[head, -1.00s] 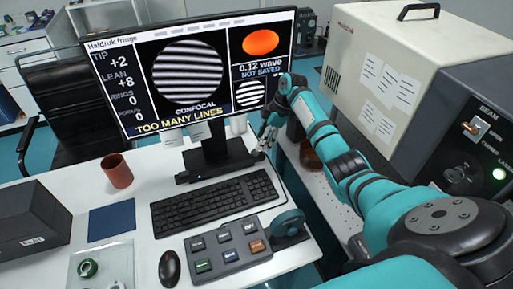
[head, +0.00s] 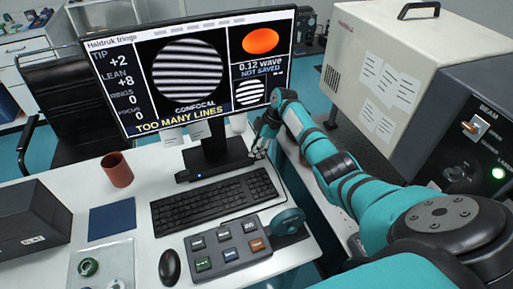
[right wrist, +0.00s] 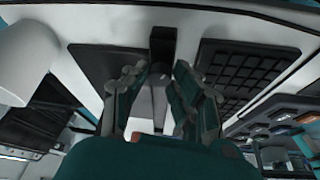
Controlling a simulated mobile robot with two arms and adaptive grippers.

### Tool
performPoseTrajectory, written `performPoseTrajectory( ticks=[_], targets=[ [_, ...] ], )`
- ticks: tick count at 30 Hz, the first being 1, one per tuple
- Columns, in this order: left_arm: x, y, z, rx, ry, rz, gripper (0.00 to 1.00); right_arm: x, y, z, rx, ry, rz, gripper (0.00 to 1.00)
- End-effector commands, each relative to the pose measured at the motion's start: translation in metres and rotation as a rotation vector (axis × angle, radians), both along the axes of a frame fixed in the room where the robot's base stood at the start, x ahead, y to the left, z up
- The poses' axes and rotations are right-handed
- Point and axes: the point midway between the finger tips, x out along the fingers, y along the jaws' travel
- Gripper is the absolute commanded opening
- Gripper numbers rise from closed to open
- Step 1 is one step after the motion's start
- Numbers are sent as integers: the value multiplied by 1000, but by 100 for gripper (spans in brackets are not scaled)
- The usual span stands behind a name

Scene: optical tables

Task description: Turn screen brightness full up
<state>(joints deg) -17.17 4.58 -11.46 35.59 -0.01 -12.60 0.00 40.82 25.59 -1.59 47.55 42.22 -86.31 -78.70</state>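The monitor (head: 190,75) is lit and shows striped circles, an orange disc and the words "TOO MANY LINES". A dark bar (head: 205,172) with a small blue light near its left end lies along the front of the monitor's foot, behind the keyboard. My right gripper (head: 260,150) is by the right end of this bar. In the right wrist view, its fingers (right wrist: 158,82) are apart, with a dark block (right wrist: 162,45) ahead of the gap. Whether they touch the bar cannot be told. My left gripper is not in view.
The black keyboard (head: 215,202), a button pad (head: 228,247) with a teal wheel (head: 288,222), and a mouse (head: 170,266) lie on the white table. A red-brown cup (head: 117,170) stands left. A large beige box (head: 400,65) stands right of my arm.

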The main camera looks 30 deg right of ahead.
Motion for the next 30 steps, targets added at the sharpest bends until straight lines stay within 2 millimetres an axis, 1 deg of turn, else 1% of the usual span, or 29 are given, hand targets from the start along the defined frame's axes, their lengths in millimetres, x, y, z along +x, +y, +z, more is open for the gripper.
performPoseTrajectory(
  ticks=[1,2,3,8,14,20,30],
  targets=[
    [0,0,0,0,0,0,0,0,0,0,0,0,0,4],
    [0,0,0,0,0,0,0,0,0,0,0,0,0,0],
    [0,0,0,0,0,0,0,0,0,0,0,1,0,0],
    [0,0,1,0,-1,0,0,0,0,1,0,1,-5,0],
    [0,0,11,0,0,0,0,-1,0,3,-1,1,-53,0],
    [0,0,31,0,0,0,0,-2,1,5,-1,1,-176,0],
    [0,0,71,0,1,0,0,-3,3,6,0,-1,-487,0]
  ],
)
